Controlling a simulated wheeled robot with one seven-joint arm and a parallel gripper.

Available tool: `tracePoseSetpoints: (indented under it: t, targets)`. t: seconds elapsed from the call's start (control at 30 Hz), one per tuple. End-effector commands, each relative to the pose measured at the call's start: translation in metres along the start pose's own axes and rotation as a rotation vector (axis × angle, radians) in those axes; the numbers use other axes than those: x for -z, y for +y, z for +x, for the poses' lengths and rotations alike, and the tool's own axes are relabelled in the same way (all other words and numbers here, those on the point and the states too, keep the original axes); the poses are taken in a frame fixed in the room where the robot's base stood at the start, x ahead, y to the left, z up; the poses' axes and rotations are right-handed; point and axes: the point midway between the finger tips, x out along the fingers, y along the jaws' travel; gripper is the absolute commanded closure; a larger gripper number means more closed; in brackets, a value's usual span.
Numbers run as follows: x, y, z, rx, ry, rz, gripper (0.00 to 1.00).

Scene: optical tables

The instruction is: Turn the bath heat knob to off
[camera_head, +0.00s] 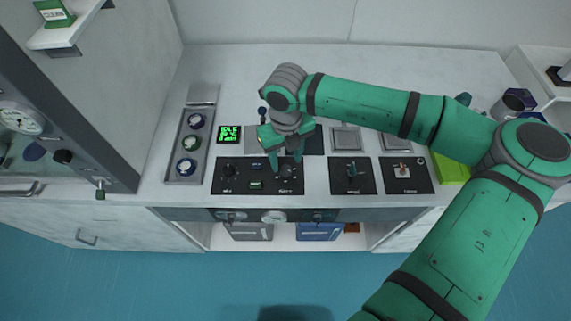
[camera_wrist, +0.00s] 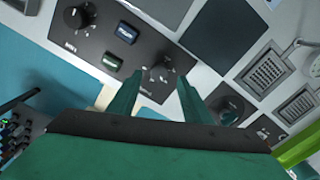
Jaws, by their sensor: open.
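A black control panel (camera_head: 241,188) lies on the table top. It carries a dark round knob (camera_head: 229,170) at its left end and a second knob at its right end, which shows in the wrist view (camera_wrist: 161,73). The labels are too small to read surely, so I cannot tell by name which is the bath heat knob. My gripper (camera_head: 286,160) points down over the panel's right end. In the wrist view its two open fingers (camera_wrist: 158,82) stand either side of the right knob, with nothing clamped. I cannot tell if they touch it.
Blue (camera_wrist: 127,33) and green (camera_wrist: 112,62) buttons sit between the knobs. Another panel (camera_head: 352,187) with a knob lies to the right. A grey cabinet (camera_head: 125,90) rises far left.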

Motion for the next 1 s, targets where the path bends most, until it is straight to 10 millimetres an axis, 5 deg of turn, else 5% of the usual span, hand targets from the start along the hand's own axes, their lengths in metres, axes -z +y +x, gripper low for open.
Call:
tracePoseSetpoints:
  t: [0.3,0.67,0.83,1.0]
  targets:
    - [-0.001,0.003,0.036,-0.001,0.001,-0.004,0.55]
    - [-0.001,0.002,0.040,0.000,0.000,-0.003,0.55]
    - [-0.001,0.001,0.040,0.000,0.000,-0.003,0.96]
    - [-0.001,0.001,0.040,0.000,0.000,-0.006,0.96]
